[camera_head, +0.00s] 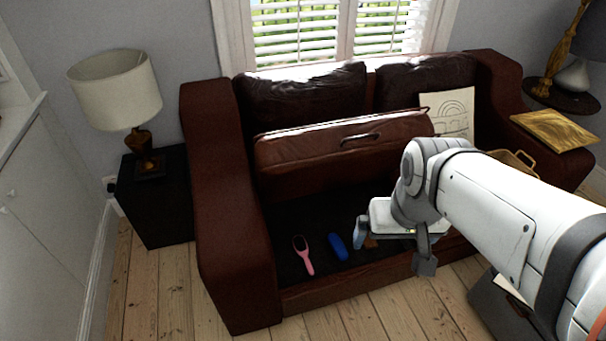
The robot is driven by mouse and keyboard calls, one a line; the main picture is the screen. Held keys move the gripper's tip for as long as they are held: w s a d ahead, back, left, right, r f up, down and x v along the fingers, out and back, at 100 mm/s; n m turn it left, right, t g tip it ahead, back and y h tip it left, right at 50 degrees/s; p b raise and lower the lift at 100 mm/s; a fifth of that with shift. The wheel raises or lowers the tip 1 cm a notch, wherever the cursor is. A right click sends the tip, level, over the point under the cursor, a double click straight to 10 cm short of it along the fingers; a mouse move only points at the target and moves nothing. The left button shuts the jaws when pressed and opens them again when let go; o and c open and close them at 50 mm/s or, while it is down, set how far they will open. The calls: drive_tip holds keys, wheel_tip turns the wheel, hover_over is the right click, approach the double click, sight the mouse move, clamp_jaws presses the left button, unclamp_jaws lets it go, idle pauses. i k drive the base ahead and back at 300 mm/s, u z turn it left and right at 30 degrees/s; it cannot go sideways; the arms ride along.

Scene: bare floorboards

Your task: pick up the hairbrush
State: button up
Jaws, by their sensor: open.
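A hairbrush (303,254) with a pink handle and a dark head lies on the dark seat base of the brown sofa (222,200), near its front left. Its handle points toward the front edge. My gripper (392,250) is over the front of the sofa, to the right of the hairbrush and apart from it. Its two fingers are spread, and I see nothing held between them. My arm comes in from the right and hides part of the sofa seat.
A blue oblong object (338,247) lies between the hairbrush and my gripper. A small brown thing (370,242) shows beside the left finger. A brown case-like cushion (340,150) stands behind. A lamp (115,92) is on the dark side table (155,205).

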sight(300, 246)
drive_tip(key=k, duration=1)
drive_tip(key=u, duration=0.65)
drive_tip(key=i, duration=1.6)
drive_tip(key=z, duration=1.1)
